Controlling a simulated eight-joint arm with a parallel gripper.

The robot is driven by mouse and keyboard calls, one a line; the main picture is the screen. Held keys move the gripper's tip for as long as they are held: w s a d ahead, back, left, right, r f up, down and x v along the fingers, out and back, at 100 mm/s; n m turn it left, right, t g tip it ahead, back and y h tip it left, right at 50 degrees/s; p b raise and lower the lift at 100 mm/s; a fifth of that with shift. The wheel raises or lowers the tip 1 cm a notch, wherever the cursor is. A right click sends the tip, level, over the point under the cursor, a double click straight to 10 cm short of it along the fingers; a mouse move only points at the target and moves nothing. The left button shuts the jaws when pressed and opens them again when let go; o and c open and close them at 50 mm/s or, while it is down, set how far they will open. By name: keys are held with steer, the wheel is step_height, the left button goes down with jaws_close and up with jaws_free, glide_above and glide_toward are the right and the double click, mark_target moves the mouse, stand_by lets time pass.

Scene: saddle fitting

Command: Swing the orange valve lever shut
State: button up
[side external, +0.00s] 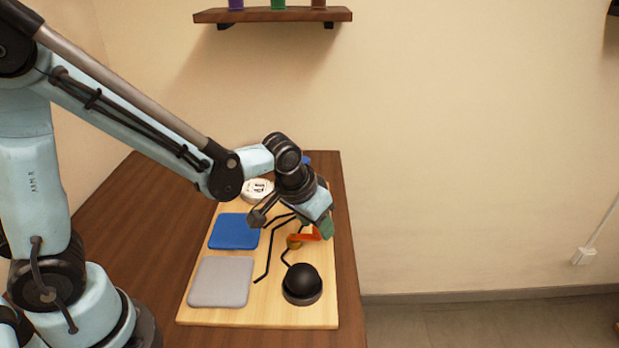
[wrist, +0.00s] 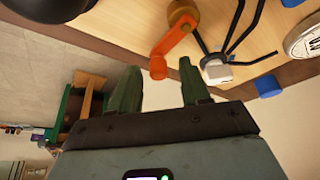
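The orange valve lever (side external: 305,238) sits on a brass-coloured valve body (side external: 293,242) at the right part of the light wooden board. In the wrist view the orange lever (wrist: 174,42) runs from its brass hub (wrist: 182,12) down to a round end knob. My gripper (side external: 320,228) is low over the board's right side, beside the lever, and partly hides it. In the wrist view my gripper's green fingers (wrist: 159,72) stand apart, with the lever's knob in line with the gap between their tips. I cannot tell whether either finger touches it.
The board (side external: 205,317) also carries a blue pad (side external: 235,232), a grey pad (side external: 222,281), a black dome (side external: 301,284), a white disc (side external: 257,189) and bent black rods (side external: 270,250). The brown table (side external: 120,225) is bare left of the board. A wall shelf (side external: 272,15) hangs above.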

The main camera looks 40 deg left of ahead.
steer(key=v, duration=1.2)
stand_by(0.3)
steer(key=shift+r, duration=0.1)
